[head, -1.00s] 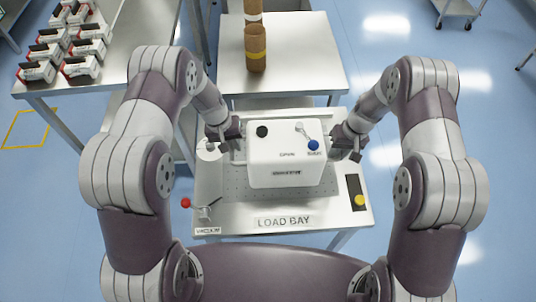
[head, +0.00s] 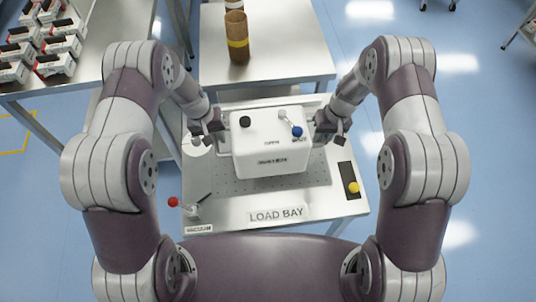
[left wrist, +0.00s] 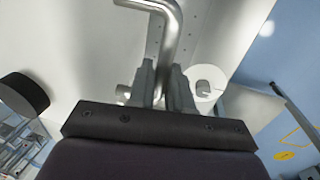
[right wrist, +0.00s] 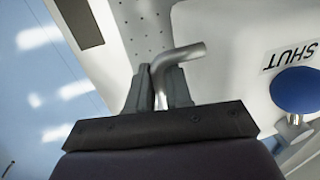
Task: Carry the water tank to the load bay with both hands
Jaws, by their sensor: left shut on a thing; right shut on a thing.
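The white water tank (head: 270,145) is upright in the head view, with a black cap (head: 245,121) and a blue knob (head: 297,132) on top. It is over the perforated plate of the load bay (head: 275,215); I cannot tell whether it touches the plate. My left gripper (head: 213,134) is shut on the tank's left handle, a bent metal bar (left wrist: 168,35). My right gripper (head: 325,132) is shut on the right handle, another bent bar (right wrist: 180,58). The tank hides part of the plate.
A red knob (head: 173,202) and a "VACUUM" label (head: 198,229) are at the bay's front left. A yellow knob (head: 353,188) is at its right. A steel table with brown cylinders (head: 237,50) stands behind. Another table (head: 105,60) holds several white boxes at left.

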